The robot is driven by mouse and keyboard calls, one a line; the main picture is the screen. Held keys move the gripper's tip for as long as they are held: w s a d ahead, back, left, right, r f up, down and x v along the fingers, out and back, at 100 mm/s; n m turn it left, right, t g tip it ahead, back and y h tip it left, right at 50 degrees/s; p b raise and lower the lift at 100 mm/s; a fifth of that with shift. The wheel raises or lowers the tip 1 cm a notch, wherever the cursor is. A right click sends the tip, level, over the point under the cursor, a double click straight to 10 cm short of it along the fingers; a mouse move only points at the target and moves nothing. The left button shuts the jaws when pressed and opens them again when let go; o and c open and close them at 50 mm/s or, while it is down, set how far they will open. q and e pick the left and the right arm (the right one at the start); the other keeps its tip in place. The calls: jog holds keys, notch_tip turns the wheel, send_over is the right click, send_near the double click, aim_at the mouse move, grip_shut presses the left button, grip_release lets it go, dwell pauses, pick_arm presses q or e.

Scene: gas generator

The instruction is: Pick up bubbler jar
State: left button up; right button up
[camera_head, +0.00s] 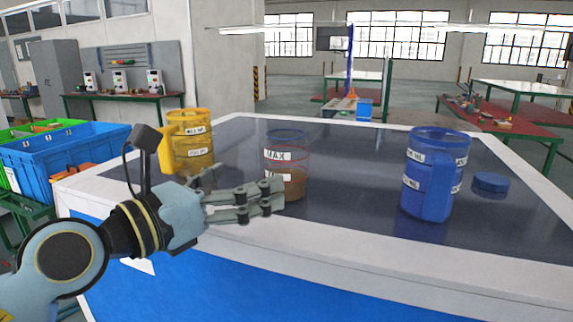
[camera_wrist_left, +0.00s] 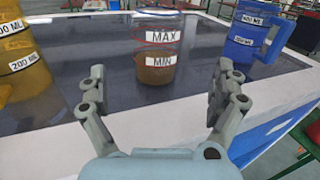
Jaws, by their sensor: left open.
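The bubbler jar (camera_head: 290,158) is a clear jar with MAX and MIN labels and brown contents in its lower part. It stands upright near the front edge of the dark table top, between a yellow jug and a blue jug. My left gripper (camera_head: 283,194) is in front of the jar in the head view, and its fingers overlap the jar's lower part. In the left wrist view, the jar (camera_wrist_left: 157,52) stands ahead, between the two spread fingers and beyond them. The left gripper (camera_wrist_left: 163,92) is open and empty. My right gripper is not in view.
The yellow jug (camera_head: 192,140) stands to the left, behind my left wrist. The blue jug (camera_head: 433,175) stands to the right, with a blue lid (camera_head: 491,183) beside it. The white table rim (camera_head: 350,253) runs along the front. The table behind the jar is clear.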

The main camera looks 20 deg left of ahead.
aim_at(273, 170)
pick_arm(q)
jog(key=x, duration=0.5)
jog(key=shift+w+d+f, duration=0.15)
jog(key=shift+w+f, duration=0.05)
jog(key=shift+w, duration=0.1)
jog(key=p+x, duration=0.1)
jog(key=x, duration=0.4)
jog(key=shift+w+f, duration=0.1)
jog(key=shift+w, duration=0.05)
jog(key=shift+a, duration=0.25)
jog(key=shift+c, duration=0.2)
jog(key=c, duration=1.5)
